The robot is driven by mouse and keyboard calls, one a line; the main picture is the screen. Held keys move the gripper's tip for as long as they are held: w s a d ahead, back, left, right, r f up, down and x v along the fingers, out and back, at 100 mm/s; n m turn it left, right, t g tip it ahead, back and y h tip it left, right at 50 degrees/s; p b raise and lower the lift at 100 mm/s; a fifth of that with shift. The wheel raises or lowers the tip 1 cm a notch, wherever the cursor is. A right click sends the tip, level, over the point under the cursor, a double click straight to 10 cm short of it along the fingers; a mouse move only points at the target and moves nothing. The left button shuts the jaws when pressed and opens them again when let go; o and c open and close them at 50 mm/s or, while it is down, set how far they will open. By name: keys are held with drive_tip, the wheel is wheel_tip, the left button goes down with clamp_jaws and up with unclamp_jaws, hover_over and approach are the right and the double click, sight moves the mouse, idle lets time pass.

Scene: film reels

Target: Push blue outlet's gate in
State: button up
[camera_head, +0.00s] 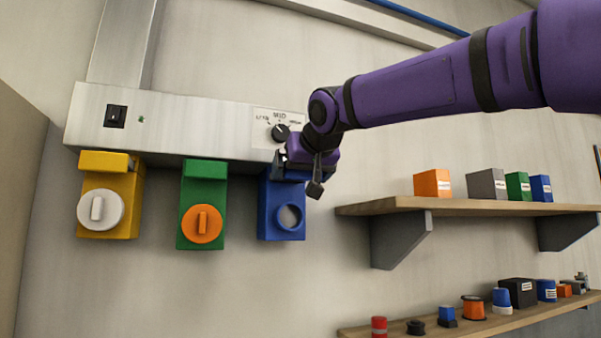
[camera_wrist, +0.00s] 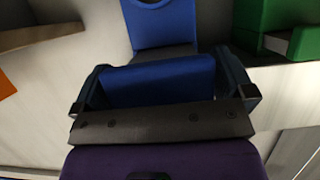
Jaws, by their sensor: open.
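The blue outlet (camera_head: 268,220) hangs under the right end of the metal duct, with a round opening in its lower front. My gripper (camera_head: 299,174) is at its top and hides most of its gate in the head view. In the wrist view, the gate is a wide blue block (camera_wrist: 158,80) between the two dark fingers of my gripper (camera_wrist: 166,88). The fingers are open, one at each side of the block. I cannot tell whether they touch it. The outlet's body (camera_wrist: 160,25) with part of the opening shows beyond the gate.
The green outlet (camera_head: 187,226) with an orange knob and the yellow outlet (camera_head: 128,195) with a white knob hang to the left. The metal duct (camera_head: 185,122) has a MID dial (camera_head: 280,132) just above my gripper. A wooden shelf (camera_head: 400,208) with boxes is at right.

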drive_tip(key=shift+w, duration=0.1)
drive_tip(key=shift+c, duration=0.5)
drive_tip(key=c, duration=0.9)
drive_tip(key=shift+w+a, duration=0.25)
drive_tip(key=shift+w, duration=0.55)
drive_tip(key=shift+w+a, duration=0.2)
drive_tip(key=shift+w, duration=0.55)
drive_tip(key=o, duration=1)
drive_tip(key=shift+s, duration=0.1)
drive_tip(key=v, duration=1)
drive_tip(key=shift+s, duration=0.25)
